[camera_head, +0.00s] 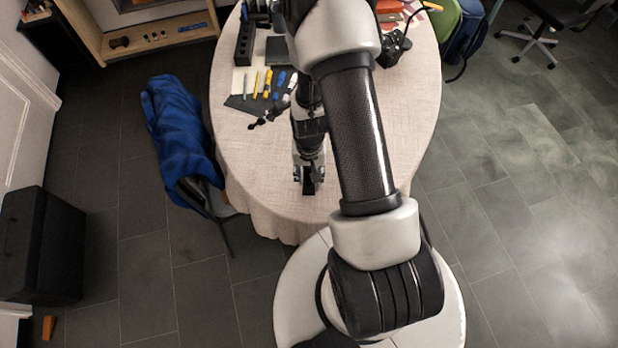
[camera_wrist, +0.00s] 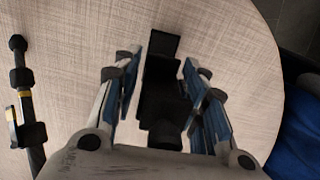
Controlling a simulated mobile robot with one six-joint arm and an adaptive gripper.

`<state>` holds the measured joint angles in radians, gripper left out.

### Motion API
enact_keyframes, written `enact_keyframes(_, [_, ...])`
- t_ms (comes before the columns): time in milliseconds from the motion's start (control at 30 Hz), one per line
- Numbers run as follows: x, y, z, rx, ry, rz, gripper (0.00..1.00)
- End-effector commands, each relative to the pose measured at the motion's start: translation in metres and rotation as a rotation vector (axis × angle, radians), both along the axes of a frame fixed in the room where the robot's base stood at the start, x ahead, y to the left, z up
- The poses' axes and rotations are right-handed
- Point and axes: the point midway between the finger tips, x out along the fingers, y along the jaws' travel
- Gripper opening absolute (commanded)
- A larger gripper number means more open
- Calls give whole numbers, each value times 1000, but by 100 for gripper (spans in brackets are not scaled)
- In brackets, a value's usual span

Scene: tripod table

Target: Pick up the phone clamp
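The phone clamp appears to be the black, blocky object (camera_wrist: 160,100) between my gripper's fingers in the wrist view. It rests on or just above the cloth; I cannot tell which. My gripper (camera_wrist: 163,58) is open, with one blue-padded finger on each side of the clamp. A gap shows between the clamp and the left finger, and a narrower one on the right. In the head view my gripper (camera_head: 306,172) points down near the table's front edge, with the dark clamp (camera_head: 308,188) at its fingertips. The clamp's lower end is partly hidden by my gripper.
The cloth-covered round table (camera_head: 260,190) has bare cloth around the clamp. A black jointed stand part (camera_wrist: 22,100) lies left in the wrist view. A chair with a blue jacket (camera_head: 180,125) adjoins the table.

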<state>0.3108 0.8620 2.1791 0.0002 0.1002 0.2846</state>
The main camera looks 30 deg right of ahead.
Motion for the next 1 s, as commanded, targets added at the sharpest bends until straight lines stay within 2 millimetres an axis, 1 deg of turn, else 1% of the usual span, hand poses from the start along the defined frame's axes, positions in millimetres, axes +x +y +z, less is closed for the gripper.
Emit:
enact_keyframes(33, [0, 0, 0, 0, 0, 0, 33])
enact_keyframes(67, [0, 0, 0, 0, 0, 0, 31])
enact_keyframes(533, [0, 0, 0, 0, 0, 0, 0])
enact_keyframes(833, [0, 0, 3, 0, 0, 0, 0])
enact_keyframes(933, [0, 0, 10, -1, -1, 0, 0])
enact_keyframes(1000, [1, 0, 18, -1, -3, 0, 0])
